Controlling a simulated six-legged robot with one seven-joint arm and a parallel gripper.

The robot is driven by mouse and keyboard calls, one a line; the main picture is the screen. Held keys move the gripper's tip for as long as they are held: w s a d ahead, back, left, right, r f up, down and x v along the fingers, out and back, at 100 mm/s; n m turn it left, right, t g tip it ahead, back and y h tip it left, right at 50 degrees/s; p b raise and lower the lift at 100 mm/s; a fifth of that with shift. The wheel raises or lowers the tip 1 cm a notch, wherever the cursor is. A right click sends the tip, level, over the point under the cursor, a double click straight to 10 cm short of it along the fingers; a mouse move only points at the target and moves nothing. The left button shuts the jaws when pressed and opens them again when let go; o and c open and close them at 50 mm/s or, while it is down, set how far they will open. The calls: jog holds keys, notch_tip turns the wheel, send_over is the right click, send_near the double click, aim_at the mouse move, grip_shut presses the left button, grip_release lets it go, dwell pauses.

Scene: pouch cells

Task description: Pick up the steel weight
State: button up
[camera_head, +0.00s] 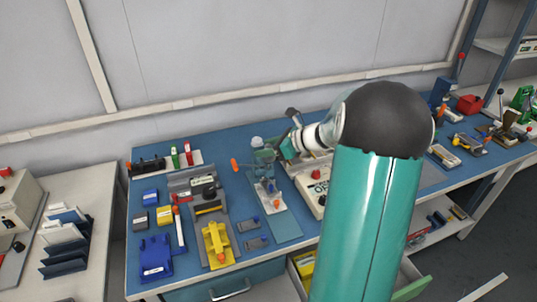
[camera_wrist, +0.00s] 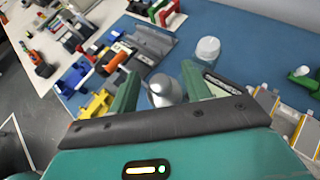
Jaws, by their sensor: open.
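The steel weight (camera_wrist: 162,90), a shiny silver cylinder with a narrower top, stands in the wrist view between the two green fingers of my gripper (camera_wrist: 160,74). The fingers are apart, one on each side of it, with visible gaps. Its lower part is hidden behind the dark gripper body. In the head view my gripper (camera_head: 278,149) is over the back middle of the blue bench, partly hidden by my arm; I cannot make out the weight clearly there.
A clear jar with a white lid (camera_wrist: 207,50) stands just beyond my right finger. An orange cylinder (camera_wrist: 117,60) lies to the left, near a grey holder (camera_wrist: 153,42). Yellow (camera_head: 216,240) and blue (camera_head: 155,258) fixtures occupy the bench's front left. An open drawer (camera_head: 410,283) juts out in front.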

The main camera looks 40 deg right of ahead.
jog(key=shift+x, duration=0.9)
grip_shut()
jog(key=shift+r, duration=0.1)
